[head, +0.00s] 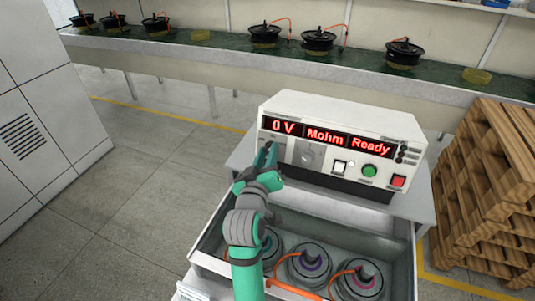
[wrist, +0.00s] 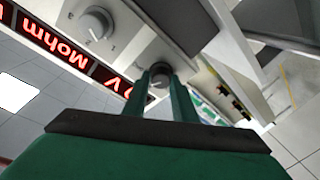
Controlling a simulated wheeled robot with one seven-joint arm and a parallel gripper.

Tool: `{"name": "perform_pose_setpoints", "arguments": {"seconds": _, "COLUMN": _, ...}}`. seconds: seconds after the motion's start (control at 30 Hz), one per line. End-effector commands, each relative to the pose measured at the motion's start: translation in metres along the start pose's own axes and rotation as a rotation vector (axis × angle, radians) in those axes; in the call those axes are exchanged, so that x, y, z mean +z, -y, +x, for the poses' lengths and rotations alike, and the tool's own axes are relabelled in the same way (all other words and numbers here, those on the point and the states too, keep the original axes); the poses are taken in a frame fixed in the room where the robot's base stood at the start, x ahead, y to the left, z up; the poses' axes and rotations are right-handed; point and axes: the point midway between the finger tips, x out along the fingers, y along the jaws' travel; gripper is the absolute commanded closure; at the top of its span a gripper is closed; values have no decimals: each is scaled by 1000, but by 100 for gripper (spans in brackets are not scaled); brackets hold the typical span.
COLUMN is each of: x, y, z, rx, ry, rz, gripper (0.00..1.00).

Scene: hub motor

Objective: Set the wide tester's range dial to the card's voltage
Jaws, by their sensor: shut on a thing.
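The wide tester (head: 345,122) is a white box on a grey stand. Its red display reads "0 V", "Mohm" and "Ready". My gripper (head: 269,152) reaches the left end of its front panel. The head view hides this dial behind the fingers. A second, larger grey dial (head: 307,155) is to its right; it also shows in the wrist view (wrist: 96,23). No readable voltage card shows.
A white button, a green button (head: 369,171) and a red switch (head: 398,181) are right of the dials. Below, a tray (head: 208,245) holds round motors with orange cables. Wooden pallets (head: 490,170) stand at right. A conveyor (head: 220,58) with motors runs behind.

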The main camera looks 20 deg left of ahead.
Motion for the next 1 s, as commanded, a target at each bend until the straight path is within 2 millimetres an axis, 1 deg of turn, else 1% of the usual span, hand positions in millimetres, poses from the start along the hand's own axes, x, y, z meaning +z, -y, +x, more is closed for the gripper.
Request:
{"name": "perform_pose_setpoints", "arguments": {"seconds": 0.2, "x": -1, "y": 0, "z": 1, "rx": -49, "ry": 4, "rz": -182, "gripper": 98}}
{"name": "perform_pose_setpoints", "arguments": {"seconds": 0.5, "x": -1, "y": 1, "z": 1, "rx": -97, "ry": 10, "rz": -369, "gripper": 98}}
{"name": "perform_pose_setpoints", "arguments": {"seconds": 0.7, "x": -1, "y": 1, "z": 1, "rx": -114, "ry": 11, "rz": -435, "gripper": 98}}
{"name": "perform_pose_setpoints", "arguments": {"seconds": 1.0, "x": 0, "y": 1, "z": 1, "rx": -123, "ry": 14, "rz": -465, "gripper": 98}}
